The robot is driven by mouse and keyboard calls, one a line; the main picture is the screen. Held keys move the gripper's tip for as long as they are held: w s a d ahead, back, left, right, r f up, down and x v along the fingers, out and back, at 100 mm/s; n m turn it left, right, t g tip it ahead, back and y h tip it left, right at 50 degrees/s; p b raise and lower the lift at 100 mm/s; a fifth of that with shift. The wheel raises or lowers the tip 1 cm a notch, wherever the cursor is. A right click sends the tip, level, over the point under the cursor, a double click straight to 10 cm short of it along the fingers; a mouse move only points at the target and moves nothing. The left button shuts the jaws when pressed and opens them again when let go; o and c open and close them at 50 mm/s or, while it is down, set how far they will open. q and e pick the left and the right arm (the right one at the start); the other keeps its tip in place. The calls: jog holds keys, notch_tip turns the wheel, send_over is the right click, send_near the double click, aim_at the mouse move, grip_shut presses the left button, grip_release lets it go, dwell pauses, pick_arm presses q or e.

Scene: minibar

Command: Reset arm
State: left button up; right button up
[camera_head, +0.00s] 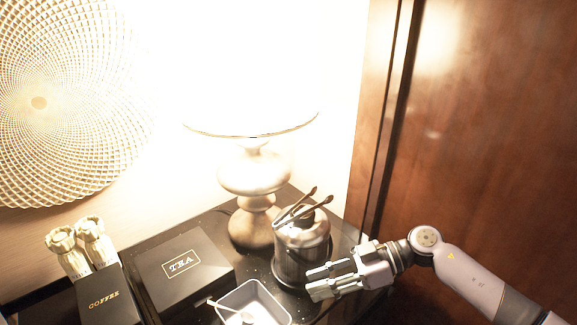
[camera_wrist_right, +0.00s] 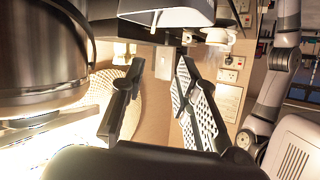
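My right gripper (camera_head: 318,282) comes in from the right in the head view. It is in front of the dark metal ice bucket (camera_head: 290,268), at its lower right. In the right wrist view the two fingers (camera_wrist_right: 152,80) stand apart with nothing between them, so it is open and empty. The bucket (camera_wrist_right: 40,60) fills the left of that view, beside the fingers. From the head I cannot tell whether the gripper touches it. My left gripper is not in view.
Metal tongs (camera_head: 298,208) lie on top of the bucket. A lit lamp (camera_head: 253,175) stands behind it. A wooden panel (camera_head: 480,140) rises at right.

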jog(key=w+a+r+m+t+y, duration=0.2)
jog(key=r+m+t, duration=0.15)
jog(key=t, duration=0.35)
jog(key=w+a+r+m+t+y, duration=0.2)
jog(key=a+r+m+t, duration=0.1)
jog(key=r+t, duration=0.3)
jog(key=s+d+f+m+t+h, duration=0.35)
jog(key=d+f+m+h, duration=0.75)
jog(key=d+f+h, duration=0.4)
jog(key=s+d+f+g+h, duration=0.1)
jog(key=s+d+f+g, duration=0.25)
jog(key=s, duration=0.45)
jog(key=s+d+f+n+g+h, duration=0.1)
jog(key=s+d+f+g, duration=0.2)
jog(key=s, duration=0.5)
jog(key=s+d+f+g, duration=0.1)
jog(key=s+f+g, duration=0.25)
jog(key=s, duration=0.35)
notch_tip(320, 180, down, 28)
jog(key=s+g+b, duration=0.2)
jog(key=s, duration=0.1)
jog(key=s+d+f+g+b, duration=0.1)
jog(key=s+d+f+b, duration=0.1)
jog(key=s+f, duration=1.4)
jog(key=shift+s+d+f+n+h, duration=0.2)
jog(key=shift+d+f+n+h, duration=0.25)
jog(key=shift+f, duration=0.4)
